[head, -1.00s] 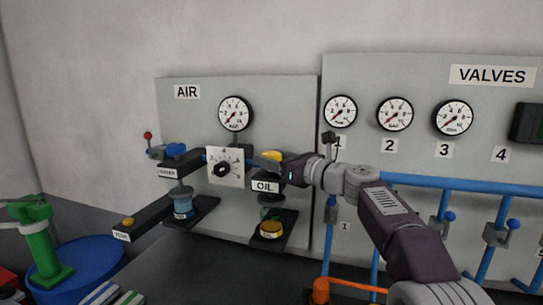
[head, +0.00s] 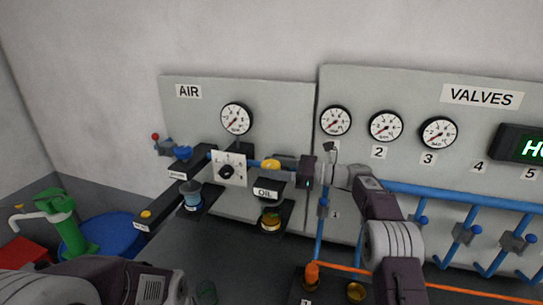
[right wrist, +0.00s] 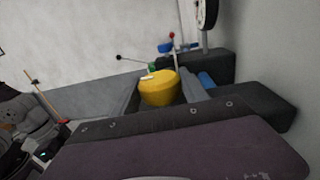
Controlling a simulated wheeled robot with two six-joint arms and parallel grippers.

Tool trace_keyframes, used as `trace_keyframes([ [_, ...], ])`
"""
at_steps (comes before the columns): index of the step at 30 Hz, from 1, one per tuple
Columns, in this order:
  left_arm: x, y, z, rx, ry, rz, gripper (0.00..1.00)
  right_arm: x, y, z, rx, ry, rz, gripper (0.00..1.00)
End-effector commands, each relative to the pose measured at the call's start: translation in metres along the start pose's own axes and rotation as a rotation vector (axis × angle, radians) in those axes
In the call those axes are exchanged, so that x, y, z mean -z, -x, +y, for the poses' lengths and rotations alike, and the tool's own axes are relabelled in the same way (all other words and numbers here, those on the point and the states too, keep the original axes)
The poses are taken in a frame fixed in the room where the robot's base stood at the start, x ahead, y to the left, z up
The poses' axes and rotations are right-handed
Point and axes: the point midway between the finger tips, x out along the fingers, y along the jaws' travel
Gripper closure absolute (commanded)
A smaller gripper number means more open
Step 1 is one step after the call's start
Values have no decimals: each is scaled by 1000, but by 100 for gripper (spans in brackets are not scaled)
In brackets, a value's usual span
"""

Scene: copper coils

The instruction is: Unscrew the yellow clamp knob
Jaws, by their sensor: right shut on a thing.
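The yellow clamp knob (head: 270,164) sits on top of the OIL unit on the AIR panel. My right gripper (head: 278,162) reaches it from the right and is shut on it. In the right wrist view the yellow knob (right wrist: 158,90) shows between the dark fingers, and the near finger hides its lower part. Below it is the black OIL label block (head: 266,191). My left arm shows at the lower left, but its gripper fingers are outside the picture.
An amber bowl (head: 271,219) stands on a black bracket below OIL. A blue-topped unit with a blue cup (head: 193,196) stands to the left. A dial plate (head: 229,168) is close to the knob. Blue pipes (head: 450,196) and valves lie to the right.

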Motion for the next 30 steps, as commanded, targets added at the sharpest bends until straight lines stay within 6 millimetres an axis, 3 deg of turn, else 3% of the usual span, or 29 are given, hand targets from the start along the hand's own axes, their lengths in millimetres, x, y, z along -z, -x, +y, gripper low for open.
trace_keyframes([
  [14, 0, 4, 0, 0, 0, 0, 64, 0, 0, 1, -9, 1, -3, 88],
  [15, 0, 4, 0, 0, 0, 0, 64, 0, 0, 1, -9, 1, -2, 40],
  [17, 0, 4, 0, 0, 0, 0, 64, 0, 0, 1, -9, 0, -2, 26],
  [26, 0, 4, 0, 0, 0, 0, 64, 0, 1, 0, -9, 0, -1, 26],
  [30, 0, -2, 0, 0, 0, 0, 64, 2, 22, -1, -5, 0, -2, 26],
])
